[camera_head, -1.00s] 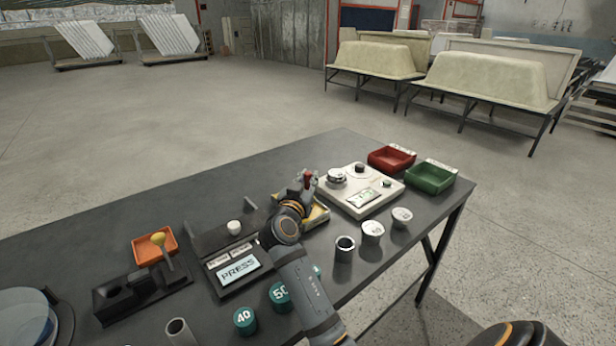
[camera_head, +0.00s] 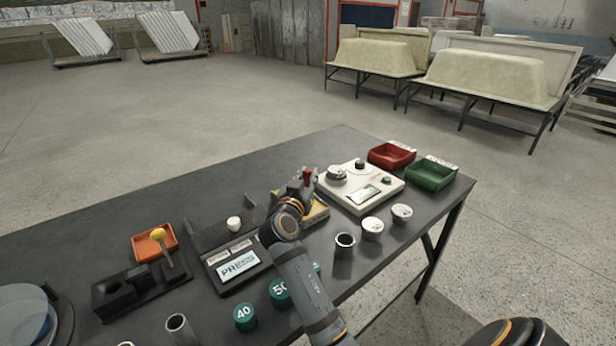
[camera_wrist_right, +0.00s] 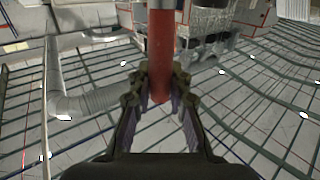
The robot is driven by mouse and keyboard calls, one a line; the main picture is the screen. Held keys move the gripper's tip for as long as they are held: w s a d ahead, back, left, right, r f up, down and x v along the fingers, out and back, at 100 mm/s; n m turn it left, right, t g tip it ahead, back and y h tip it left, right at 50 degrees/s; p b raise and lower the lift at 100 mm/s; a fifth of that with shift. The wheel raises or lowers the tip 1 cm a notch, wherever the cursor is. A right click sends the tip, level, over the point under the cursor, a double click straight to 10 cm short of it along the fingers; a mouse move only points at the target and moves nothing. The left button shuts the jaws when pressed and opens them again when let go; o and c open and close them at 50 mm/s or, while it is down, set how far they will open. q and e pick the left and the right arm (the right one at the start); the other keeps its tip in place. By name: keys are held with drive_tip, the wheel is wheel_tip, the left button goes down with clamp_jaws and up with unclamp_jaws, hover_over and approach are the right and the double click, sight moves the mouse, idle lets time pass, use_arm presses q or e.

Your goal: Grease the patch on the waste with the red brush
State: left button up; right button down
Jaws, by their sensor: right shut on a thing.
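My right gripper (camera_head: 305,184) is shut on the red brush (camera_head: 307,175) above the table, beside the white device. The bristles cannot be made out. A yellow tray (camera_head: 319,214) is just behind and below the gripper, partly hidden by my arm. A pale round piece (camera_head: 337,174) sits on the white device (camera_head: 372,202); I cannot tell whether it is the waste, and no patch can be made out. My left gripper is not in view.
On the dark table (camera_head: 150,208) are red (camera_head: 391,156) and green (camera_head: 430,177) trays at the right, an orange tray (camera_head: 142,250) and black holder (camera_head: 125,298) at the left, a PRESS-labelled unit (camera_head: 240,266), and several small cups and teal weights near the front. The table's back middle is clear.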

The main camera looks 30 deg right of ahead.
drive_tip(key=shift+f+b, duration=0.55)
drive_tip(key=shift+b, duration=0.15)
idle(1.6)
drive_tip(key=shift+r+p, duration=0.55)
drive_tip(key=shift+r, duration=0.25)
drive_tip(key=shift+r+p, duration=1.65)
drive_tip(key=shift+r, duration=1.25)
drive_tip(key=shift+f, duration=0.15)
wheel_tip(320, 180, down, 7)
drive_tip(key=b, duration=0.4)
drive_tip(key=shift+b, duration=0.3)
